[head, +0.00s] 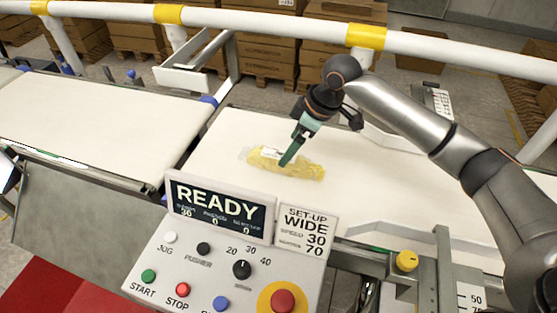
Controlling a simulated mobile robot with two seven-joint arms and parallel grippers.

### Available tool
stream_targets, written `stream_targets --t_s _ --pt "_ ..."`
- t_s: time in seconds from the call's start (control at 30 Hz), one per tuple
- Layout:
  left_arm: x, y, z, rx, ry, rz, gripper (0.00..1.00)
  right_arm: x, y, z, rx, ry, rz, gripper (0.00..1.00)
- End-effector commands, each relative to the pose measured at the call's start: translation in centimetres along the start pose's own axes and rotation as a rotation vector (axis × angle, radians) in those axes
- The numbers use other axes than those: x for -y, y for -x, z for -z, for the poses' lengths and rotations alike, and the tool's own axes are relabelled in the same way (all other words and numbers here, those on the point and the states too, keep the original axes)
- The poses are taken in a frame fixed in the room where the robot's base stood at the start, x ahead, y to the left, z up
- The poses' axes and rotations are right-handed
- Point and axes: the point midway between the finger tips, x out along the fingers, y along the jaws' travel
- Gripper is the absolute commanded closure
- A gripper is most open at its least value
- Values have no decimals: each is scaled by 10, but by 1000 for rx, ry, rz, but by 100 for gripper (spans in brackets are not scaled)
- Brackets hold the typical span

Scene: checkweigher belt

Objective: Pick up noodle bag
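The noodle bag (305,170), a yellow clear-ended packet with a white label, lies flat on the white belt behind the control panel. My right gripper (286,162) comes in from the right and points down at the bag. Its green fingers overlap the bag's middle in the head view. The fingers are seen almost in line, so I cannot tell whether they are open or shut, or whether they touch the bag. My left gripper is not in view.
A control panel (190,262) with a READY display, buttons and a red stop knob stands in front of the belt. A white belt (90,125) lies at left, beyond a gap. A white rail (270,30) crosses behind, with boxes beyond. Angled guides stand right of the bag.

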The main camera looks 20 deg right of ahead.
Motion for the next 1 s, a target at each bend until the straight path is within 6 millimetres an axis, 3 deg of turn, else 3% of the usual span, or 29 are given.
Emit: stream_targets --t_s 0.27,0.53,0.87,1.0 --pt "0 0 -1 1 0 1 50 -1 -26 0 0 -2 0 0" --pt "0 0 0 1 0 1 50 -3 -65 -1 1 -2 0 0" --pt "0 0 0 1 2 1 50 -4 -72 -1 -1 0 -2 0" --pt "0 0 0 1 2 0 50 -4 -72 -1 -1 -1 -2 16"
